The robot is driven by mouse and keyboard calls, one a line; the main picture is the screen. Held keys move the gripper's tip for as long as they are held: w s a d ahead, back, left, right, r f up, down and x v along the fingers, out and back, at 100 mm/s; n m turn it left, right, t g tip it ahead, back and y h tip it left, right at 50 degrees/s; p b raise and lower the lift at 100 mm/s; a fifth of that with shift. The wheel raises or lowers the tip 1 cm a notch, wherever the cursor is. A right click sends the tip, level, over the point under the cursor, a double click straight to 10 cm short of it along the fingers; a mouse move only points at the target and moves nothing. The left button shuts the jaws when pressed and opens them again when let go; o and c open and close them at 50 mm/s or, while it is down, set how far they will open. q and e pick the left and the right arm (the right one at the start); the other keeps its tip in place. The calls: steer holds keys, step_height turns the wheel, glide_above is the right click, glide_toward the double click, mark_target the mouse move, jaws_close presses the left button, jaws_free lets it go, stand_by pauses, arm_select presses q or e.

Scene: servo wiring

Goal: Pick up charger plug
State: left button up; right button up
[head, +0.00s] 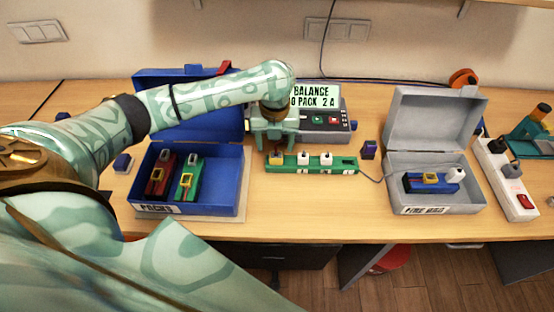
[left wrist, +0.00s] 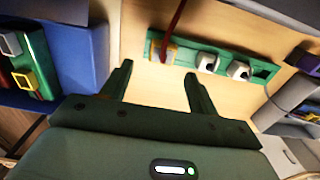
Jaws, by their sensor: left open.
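My left gripper (head: 273,147) is open, pointing down above the left end of a green strip board (head: 342,164). In the left wrist view its two fingers (left wrist: 158,71) are apart and empty, with bare table between them. A yellowish connector (left wrist: 163,49) with a red lead sits at the board's left end, just beyond the fingertips; it also shows in the head view (head: 276,156). Two white sockets (head: 303,158) (head: 327,158) sit farther along the board. Which piece is the charger plug is not certain. My right gripper is not in view.
A charger (head: 325,119) with a display stands behind the board. An open blue box (head: 225,198) holding packs is at left. An open grey box (head: 433,203) with a blue pack is at right, near a white power strip (head: 515,200). Table in front of the board is clear.

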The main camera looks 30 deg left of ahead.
mark_target(276, 155)
arm_select(q)
steer(key=f, duration=0.1)
steer(key=f+b, duration=0.1)
steer(key=f, duration=0.1)
steer(key=f+b, duration=0.1)
steer(key=f, duration=0.1)
steer(key=shift+w+f, duration=0.15)
steer(key=shift+w, duration=0.1)
steer(key=shift+c, duration=0.3)
steer(key=c, duration=1)
steer(key=shift+r, duration=0.25)
steer(key=shift+r, duration=0.25)
step_height(276, 155, up, 3)
steer(key=shift+f+p, duration=0.15)
steer(key=shift+p, duration=0.6)
steer(key=d+r+p, duration=0.1)
steer(key=d+r, duration=0.2)
steer(key=d, duration=0.1)
steer(key=d+r+p, duration=0.2)
steer(key=d+r, duration=0.1)
steer(key=d, duration=0.2)
steer(key=d+r+p, duration=0.1)
steer(key=d+r, duration=0.2)
steer(key=d, duration=0.2)
steer(key=shift+s+r+p, duration=0.15)
steer(key=shift+r+p, duration=0.15)
steer(key=shift+p, duration=0.1)
